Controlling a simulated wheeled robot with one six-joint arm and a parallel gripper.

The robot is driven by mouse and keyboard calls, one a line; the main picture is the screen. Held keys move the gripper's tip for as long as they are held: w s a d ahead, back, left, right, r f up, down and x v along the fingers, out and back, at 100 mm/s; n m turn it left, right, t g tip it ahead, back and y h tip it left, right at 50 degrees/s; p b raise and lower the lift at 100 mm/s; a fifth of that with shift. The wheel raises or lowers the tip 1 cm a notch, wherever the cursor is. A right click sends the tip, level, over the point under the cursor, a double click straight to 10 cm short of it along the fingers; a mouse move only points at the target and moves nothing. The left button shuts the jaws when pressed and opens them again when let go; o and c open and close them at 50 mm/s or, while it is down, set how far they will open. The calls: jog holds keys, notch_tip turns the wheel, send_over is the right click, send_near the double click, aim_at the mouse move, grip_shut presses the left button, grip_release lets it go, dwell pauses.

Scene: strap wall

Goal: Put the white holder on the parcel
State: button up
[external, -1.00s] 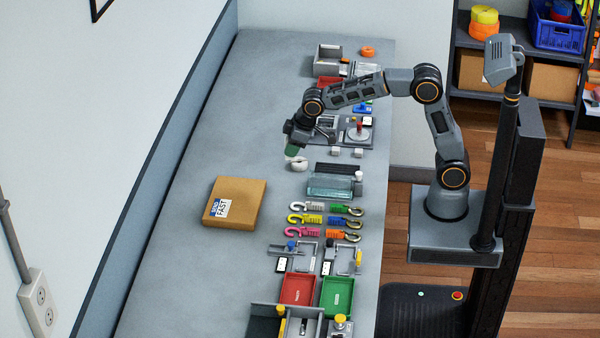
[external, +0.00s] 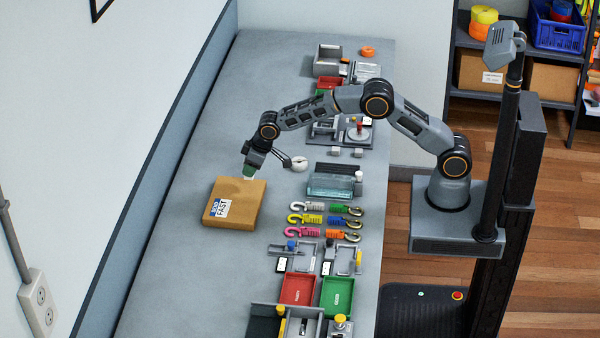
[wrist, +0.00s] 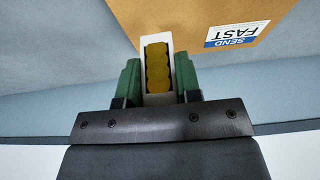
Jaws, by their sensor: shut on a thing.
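The parcel (external: 243,208) is a flat brown cardboard box with a white and blue "SEND FAST" label; it lies on the bench, left of centre. It also shows at the top of the wrist view (wrist: 185,25). My gripper (external: 249,171) is tilted down over the parcel's far edge. In the wrist view, its green fingers (wrist: 158,78) are shut on the white holder (wrist: 158,99), a narrow white piece with yellow lobed contents. Only a small bit of the holder shows in the external view. I cannot tell whether it touches the parcel.
Coloured hooks (external: 305,220), a clear bluish block (external: 330,185), and red (external: 297,289) and green (external: 337,296) trays line the bench's right side. The grey bench (external: 175,265) is clear left of and in front of the parcel.

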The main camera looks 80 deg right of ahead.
jog(key=shift+w+f, duration=0.35)
jog(key=shift+f, duration=0.05)
jog(key=shift+f+p, duration=0.35)
jog(key=shift+f, duration=1.25)
jog(key=shift+f, duration=0.25)
jog(key=o, duration=1)
jog(key=shift+r, duration=0.1)
